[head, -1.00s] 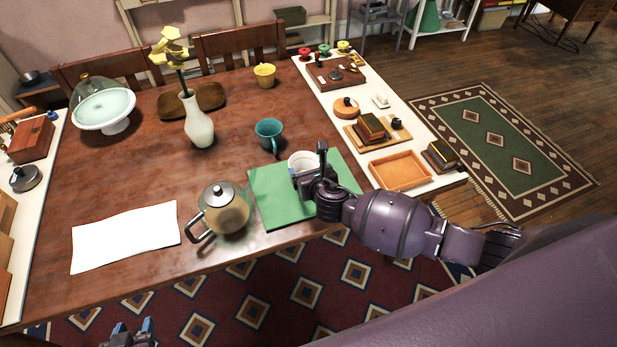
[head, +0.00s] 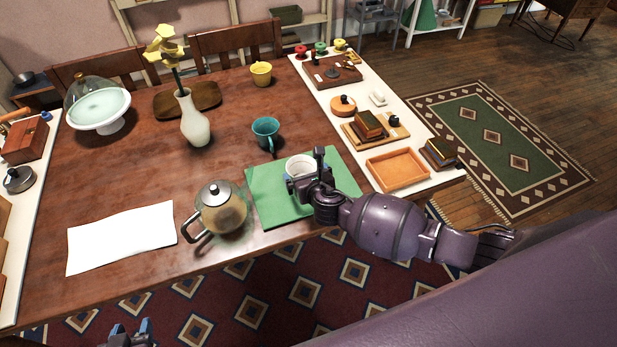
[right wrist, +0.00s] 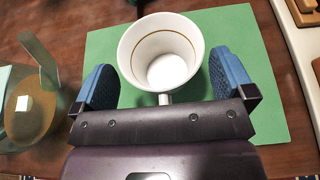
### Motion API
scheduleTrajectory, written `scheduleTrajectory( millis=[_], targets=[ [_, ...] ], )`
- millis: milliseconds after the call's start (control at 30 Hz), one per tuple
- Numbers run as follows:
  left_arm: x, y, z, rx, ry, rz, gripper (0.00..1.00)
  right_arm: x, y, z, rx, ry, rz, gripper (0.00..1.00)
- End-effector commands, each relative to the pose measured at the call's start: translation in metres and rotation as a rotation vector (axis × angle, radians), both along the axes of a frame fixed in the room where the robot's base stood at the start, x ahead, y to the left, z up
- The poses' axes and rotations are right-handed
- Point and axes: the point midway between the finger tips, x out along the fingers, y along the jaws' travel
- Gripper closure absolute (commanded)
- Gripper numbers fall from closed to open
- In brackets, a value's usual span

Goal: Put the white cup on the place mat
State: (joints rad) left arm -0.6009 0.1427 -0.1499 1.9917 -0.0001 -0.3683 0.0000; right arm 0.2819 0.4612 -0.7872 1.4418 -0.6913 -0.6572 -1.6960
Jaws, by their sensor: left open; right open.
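The white cup (head: 299,166) stands upright on the green place mat (head: 268,210) in the head view. In the right wrist view the white cup (right wrist: 166,58) is open side up, with its handle toward my gripper, and the green mat (right wrist: 262,40) lies under it. My right gripper (right wrist: 162,85) is open, its blue fingers on either side of the cup with gaps showing; it also appears in the head view (head: 300,180), partly covering the cup. My left gripper (head: 131,332) is open and empty at the bottom edge of the head view, in front of the table.
A glass teapot (head: 221,208) stands just left of the mat. A teal mug (head: 266,132) is behind the mat, and a white vase (head: 195,122) is farther back. A wooden tray (head: 397,170) lies to the right. A white sheet (head: 120,238) lies at the front left.

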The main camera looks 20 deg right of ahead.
Motion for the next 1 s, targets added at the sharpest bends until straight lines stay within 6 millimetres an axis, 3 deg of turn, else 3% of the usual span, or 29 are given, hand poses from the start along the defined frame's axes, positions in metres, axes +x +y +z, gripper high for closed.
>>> scheduleTrajectory(
  millis=[167,700,1000],
  targets=[
    [-0.003,0.001,0.002,0.0,0.007,0.002,0.53,-0.011,-0.001,0.007,-0.001,0.0,0.0,0.0],
    [-0.003,0.001,0.012,0.0,0.007,0.002,0.53,-0.094,-0.004,0.041,0.0,0.001,0.0,0.0],
    [-0.003,0.001,0.012,0.0,0.008,0.002,0.53,-0.111,-0.004,0.048,-0.001,-0.001,-0.001,0.0]
  ],
)
